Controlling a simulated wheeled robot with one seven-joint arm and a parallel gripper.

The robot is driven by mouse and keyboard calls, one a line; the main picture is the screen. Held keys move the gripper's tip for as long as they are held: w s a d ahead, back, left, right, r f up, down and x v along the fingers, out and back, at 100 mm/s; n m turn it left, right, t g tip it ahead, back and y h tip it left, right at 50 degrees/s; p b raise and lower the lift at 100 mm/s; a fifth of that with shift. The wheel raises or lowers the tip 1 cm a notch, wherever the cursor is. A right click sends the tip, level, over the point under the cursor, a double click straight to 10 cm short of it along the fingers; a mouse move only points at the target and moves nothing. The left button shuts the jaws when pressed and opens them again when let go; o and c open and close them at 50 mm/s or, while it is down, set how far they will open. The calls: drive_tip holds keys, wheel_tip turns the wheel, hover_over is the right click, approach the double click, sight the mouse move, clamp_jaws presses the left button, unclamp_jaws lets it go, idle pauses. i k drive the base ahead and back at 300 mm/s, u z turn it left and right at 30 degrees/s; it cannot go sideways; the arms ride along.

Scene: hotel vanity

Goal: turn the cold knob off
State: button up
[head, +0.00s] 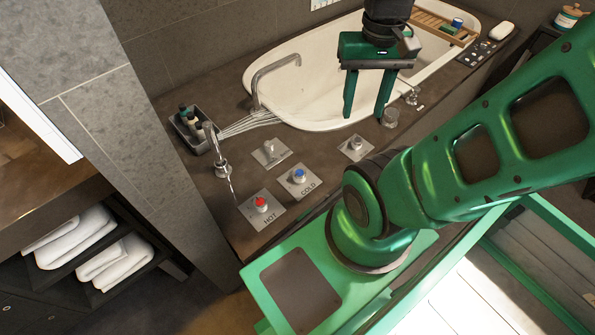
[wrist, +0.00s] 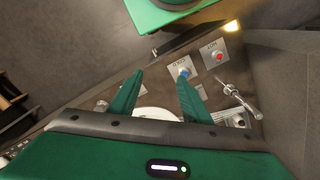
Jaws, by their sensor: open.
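The cold knob (head: 299,175) has a blue top and sits on a square metal plate marked COLD on the dark counter. It also shows in the wrist view (wrist: 184,73), just beyond the right fingertip. The hot knob (head: 261,203) has a red top and sits on a plate marked HOT, left of the cold one; it shows in the wrist view (wrist: 219,57) too. My gripper (head: 366,116) is open and empty, fingers pointing down over the near rim of the tub, up and right of the cold knob in the head view. It touches neither knob.
A white tub (head: 305,95), a dark caddy with bottles (head: 187,127) and a glass (head: 390,117) are nearby.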

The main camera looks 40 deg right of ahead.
sight(299, 174)
drive_tip(key=z, duration=2.55)
drive_tip(key=k, duration=0.85)
drive_tip(key=u, duration=2.6)
